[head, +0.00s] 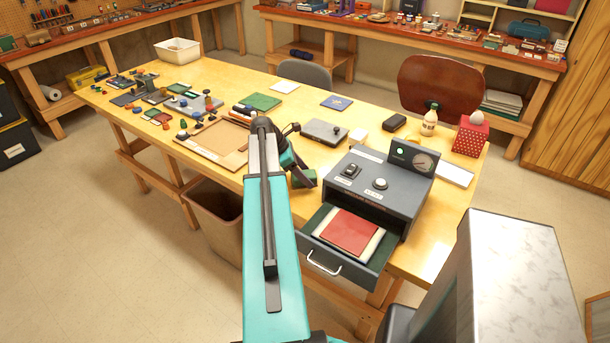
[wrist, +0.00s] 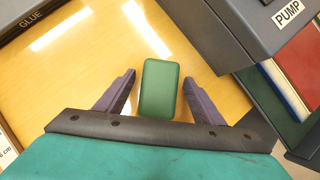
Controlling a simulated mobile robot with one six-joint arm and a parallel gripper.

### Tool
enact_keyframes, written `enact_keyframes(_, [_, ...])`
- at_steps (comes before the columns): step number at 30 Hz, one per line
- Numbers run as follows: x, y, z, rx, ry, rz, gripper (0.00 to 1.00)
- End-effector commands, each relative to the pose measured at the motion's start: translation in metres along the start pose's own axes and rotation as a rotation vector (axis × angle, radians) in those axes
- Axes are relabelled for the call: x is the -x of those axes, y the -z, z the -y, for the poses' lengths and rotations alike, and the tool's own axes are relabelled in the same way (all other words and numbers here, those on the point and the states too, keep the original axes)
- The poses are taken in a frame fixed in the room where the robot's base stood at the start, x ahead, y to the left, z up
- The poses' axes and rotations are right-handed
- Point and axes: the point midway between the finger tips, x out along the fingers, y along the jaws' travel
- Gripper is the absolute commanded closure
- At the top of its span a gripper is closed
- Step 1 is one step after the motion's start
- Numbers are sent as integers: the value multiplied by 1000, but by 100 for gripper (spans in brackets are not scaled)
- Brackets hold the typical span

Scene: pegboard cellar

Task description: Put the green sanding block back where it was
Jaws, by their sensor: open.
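The green sanding block (wrist: 159,88) lies on the yellow tabletop in the wrist view. It sits between the two spread dark fingers of my gripper (wrist: 158,76), with a visible gap on each side.
The grey machine (head: 372,195) stands close on the right, its drawer (head: 318,252) pulled out with a red pad (head: 350,233) inside. A wooden tray (head: 212,153) lies to the left, a grey case (head: 324,132) behind. A bin (head: 215,215) stands on the floor below.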

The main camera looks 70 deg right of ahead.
Motion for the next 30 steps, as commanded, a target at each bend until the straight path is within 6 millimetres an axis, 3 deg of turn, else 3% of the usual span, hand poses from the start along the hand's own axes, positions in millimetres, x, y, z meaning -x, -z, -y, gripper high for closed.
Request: enact_keyframes(30, [111,1,-1,0,-2,0,38])
